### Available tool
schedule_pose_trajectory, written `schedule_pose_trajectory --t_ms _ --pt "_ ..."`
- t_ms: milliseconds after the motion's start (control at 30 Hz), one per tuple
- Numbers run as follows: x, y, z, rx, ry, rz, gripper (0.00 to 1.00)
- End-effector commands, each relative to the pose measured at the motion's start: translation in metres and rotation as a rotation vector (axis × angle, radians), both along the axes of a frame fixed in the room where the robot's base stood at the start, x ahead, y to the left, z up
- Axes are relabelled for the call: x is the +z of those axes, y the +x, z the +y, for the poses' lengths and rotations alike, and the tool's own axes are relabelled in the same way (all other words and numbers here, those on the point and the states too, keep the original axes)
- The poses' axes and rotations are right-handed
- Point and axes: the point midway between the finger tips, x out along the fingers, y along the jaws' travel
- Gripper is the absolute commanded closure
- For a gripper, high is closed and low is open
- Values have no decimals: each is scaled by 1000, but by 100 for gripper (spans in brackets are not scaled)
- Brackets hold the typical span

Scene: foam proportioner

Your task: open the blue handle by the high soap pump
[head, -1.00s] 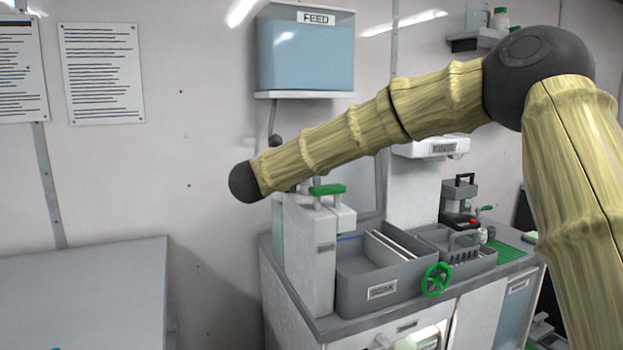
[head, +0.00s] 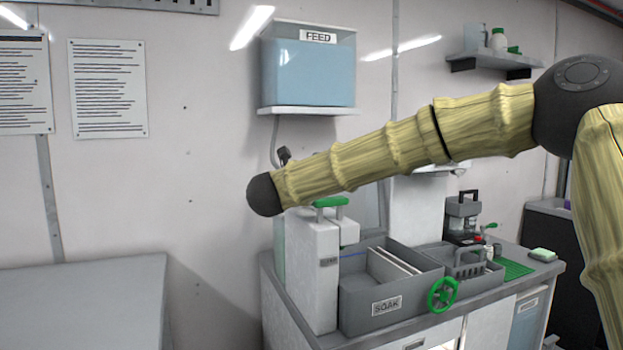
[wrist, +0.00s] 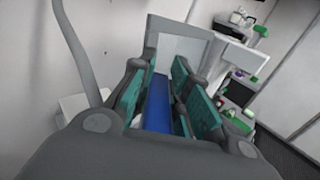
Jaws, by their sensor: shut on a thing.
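The blue handle (wrist: 157,104) is a smooth blue bar in the middle of the wrist view. My gripper (wrist: 165,88) is shut on it, with teal-padded fingers on both sides of the bar. The housing of my gripper covers the near end of the bar. In the head view my arm hides the gripper and the blue handle. The white pump column (head: 312,270) with a green handle (head: 331,202) on top stands just below the end of my arm.
The FEED tank (head: 307,70) hangs on the wall above my arm. The SOAK basin (head: 385,306) with a green wheel (head: 442,295) is on the counter, right of the column. A grey hose (wrist: 80,50) rises at left in the wrist view. A grey bench (head: 85,290) is at left.

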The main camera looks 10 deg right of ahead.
Motion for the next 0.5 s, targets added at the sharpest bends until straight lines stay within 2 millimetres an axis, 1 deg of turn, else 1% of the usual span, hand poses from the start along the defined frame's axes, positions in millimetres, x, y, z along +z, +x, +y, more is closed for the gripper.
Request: schedule_pose_trajectory --t_ms 33,67,133,167,500 --pt "1 0 0 1 -1 -1 100" --pt "1 0 0 1 -1 -1 77" --pt "1 0 0 0 -1 -1 64" --pt "1 0 0 0 -1 -1 61" --pt "0 -1 1 0 0 0 61"
